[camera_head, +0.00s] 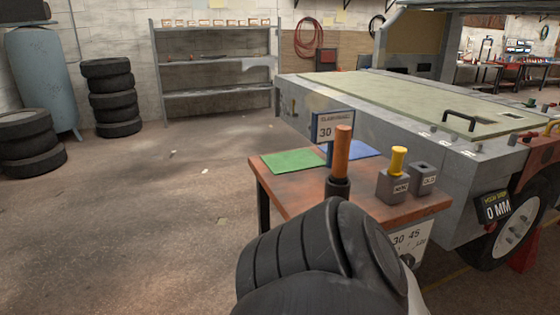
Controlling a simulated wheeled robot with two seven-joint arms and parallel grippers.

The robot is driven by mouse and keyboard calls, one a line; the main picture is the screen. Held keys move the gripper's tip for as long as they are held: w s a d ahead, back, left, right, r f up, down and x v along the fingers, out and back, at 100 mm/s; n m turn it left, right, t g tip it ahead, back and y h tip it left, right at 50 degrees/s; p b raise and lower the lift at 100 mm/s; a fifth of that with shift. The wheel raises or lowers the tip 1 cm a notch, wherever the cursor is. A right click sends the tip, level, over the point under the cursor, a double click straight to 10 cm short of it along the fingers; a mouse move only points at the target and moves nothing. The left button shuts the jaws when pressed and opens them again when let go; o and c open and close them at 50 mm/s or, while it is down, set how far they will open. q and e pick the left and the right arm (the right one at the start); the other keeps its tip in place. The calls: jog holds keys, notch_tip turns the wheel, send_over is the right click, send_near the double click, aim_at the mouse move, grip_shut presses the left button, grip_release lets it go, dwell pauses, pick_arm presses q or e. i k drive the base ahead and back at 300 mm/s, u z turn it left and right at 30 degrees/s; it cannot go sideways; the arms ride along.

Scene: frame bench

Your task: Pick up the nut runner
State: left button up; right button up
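A tool with an orange cylindrical handle (342,152) stands upright in a dark round holder (338,188) on a small brown table (290,188). It looks like the nut runner, though its lower end is hidden in the holder. Beside it on the right, a yellow knobbed piece (398,160) stands in a grey block (393,186) with a label. A thick dark part of my own arm fills the bottom middle and covers the near part of the table. Neither gripper's fingers show in this view.
A second grey block (422,177) sits at the right. A large grey frame (410,105) stands behind. Floor at left is mostly clear.

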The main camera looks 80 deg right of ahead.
aim_at(342, 138)
jog(key=z, duration=2.7)
